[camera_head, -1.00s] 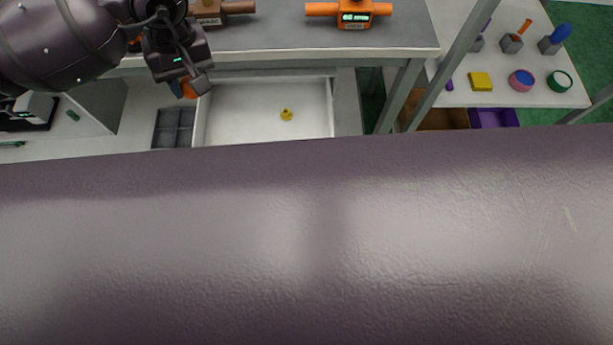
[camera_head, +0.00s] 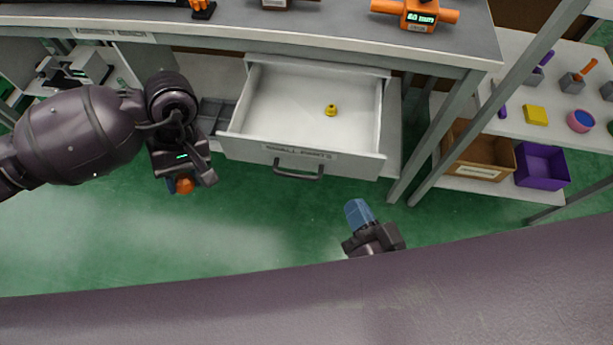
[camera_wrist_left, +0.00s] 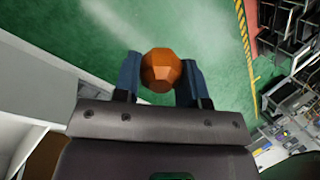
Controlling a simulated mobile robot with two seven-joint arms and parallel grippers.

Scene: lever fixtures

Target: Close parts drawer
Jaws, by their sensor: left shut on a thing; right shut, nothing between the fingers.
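The parts drawer (camera_head: 275,151) is pulled out below the grey workbench. It is white inside, with a dark handle (camera_head: 298,174) on its labelled front. A small yellow part (camera_head: 331,110) lies inside it. My left gripper (camera_head: 180,186) is left of the drawer front, apart from it. It is shut on an orange faceted piece (camera_wrist_left: 161,70), which sits between its blue fingers in the left wrist view. My right gripper (camera_head: 359,213) is in front of the drawer, below its right part, with blue fingers shut and empty. It is not touching the handle.
The workbench (camera_head: 350,40) carries an orange device (camera_head: 418,14). A leg and shelving stand right of the drawer, with a brown bin (camera_head: 478,155) and a purple bin (camera_head: 542,166). A grey tray (camera_head: 213,112) is left of the drawer. Green floor in front is clear.

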